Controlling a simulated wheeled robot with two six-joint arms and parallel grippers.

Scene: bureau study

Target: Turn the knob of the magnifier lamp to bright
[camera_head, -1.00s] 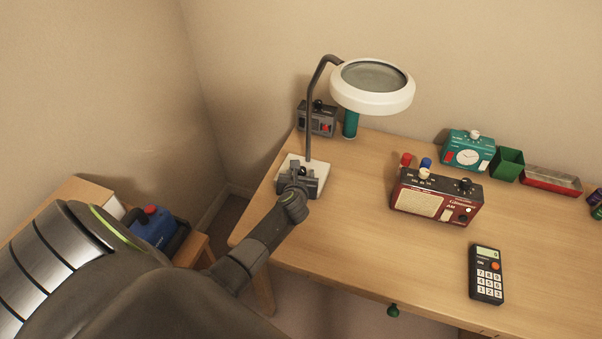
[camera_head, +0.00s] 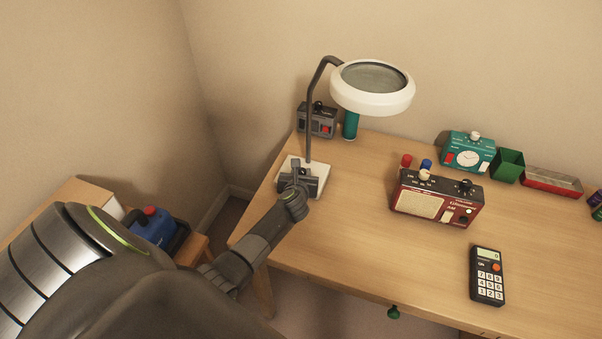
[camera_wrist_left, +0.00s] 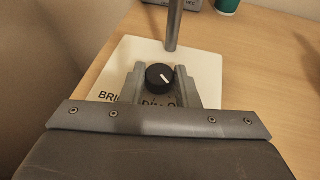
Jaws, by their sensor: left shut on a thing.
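The magnifier lamp has a white ring head (camera_head: 372,101) on a dark bent stem, rising from a pale base plate (camera_head: 288,164) at the desk's left end. In the left wrist view, its round black knob (camera_wrist_left: 159,77) sits on the plate (camera_wrist_left: 207,68), with a white pointer line slanting to the lower right. Partly covered labels below it read "BRI", "DIM" and a letter like "O". My left gripper (camera_head: 301,177) is over the base, its fingers shut on the knob from both sides. My right gripper is out of view.
A grey device (camera_head: 318,119) and a teal cylinder (camera_head: 350,126) stand behind the base. The desk between base and radio is clear.

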